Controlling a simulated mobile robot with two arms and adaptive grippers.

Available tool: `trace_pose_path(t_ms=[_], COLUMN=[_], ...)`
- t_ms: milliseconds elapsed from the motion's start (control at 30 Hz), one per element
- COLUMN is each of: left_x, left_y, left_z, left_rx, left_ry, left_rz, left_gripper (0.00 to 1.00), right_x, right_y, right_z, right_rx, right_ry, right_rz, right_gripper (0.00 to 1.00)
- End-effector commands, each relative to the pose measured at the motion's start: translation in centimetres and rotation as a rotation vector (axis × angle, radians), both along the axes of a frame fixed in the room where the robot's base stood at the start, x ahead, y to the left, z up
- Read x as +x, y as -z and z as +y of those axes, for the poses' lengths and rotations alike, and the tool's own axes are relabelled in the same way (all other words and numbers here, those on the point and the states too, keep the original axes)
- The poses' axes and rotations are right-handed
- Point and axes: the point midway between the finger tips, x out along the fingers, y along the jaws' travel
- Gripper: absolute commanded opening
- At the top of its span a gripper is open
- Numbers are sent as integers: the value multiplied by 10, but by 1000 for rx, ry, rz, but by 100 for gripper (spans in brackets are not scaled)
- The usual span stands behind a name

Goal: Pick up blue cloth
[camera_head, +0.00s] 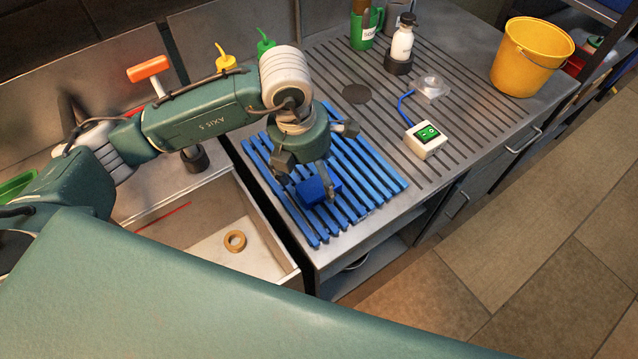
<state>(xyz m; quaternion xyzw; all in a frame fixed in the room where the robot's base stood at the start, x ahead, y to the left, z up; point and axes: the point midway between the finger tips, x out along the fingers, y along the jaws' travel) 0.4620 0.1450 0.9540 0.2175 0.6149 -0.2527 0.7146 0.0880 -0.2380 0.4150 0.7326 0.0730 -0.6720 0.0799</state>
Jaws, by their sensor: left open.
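The blue cloth (312,191) shows as a small, solid-blue, block-like shape on the blue slatted rack (372,172), near the rack's middle. My left gripper (308,177) points down over the rack, directly at the cloth. Its fingers are spread apart, with one in front of the cloth's right part and another up and left of it. Whether any finger touches the cloth I cannot tell. The gripper covers part of the cloth and rack. My right gripper is not in view.
A sink basin with a tan ring (235,241) lies left of the rack. A white switch box (426,140), a white bottle (402,45), a green cup (365,28) and a yellow bucket (532,56) stand behind and right. The grooved counter between them is partly clear.

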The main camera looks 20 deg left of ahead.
Motion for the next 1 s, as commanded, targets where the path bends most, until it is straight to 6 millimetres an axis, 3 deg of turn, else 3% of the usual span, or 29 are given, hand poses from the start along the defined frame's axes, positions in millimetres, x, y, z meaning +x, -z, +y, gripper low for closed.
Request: trace_pose_path(t_ms=[33,200,500,733,1000], left_x=[1,6,7,7,7], left_y=[4,27,34,34,33], left_z=[0,-1,-2,-2,-2], left_rx=[1,0,-1,-1,0], left_ry=[-4,-3,0,0,-1], left_rz=[7,4,1,1,0], left_gripper=[84,84,84,39,35], right_x=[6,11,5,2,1], right_y=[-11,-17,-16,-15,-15], right_z=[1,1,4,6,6], right_rx=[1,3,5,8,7], right_ry=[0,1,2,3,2], right_rz=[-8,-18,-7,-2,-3], right_gripper=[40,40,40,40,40])
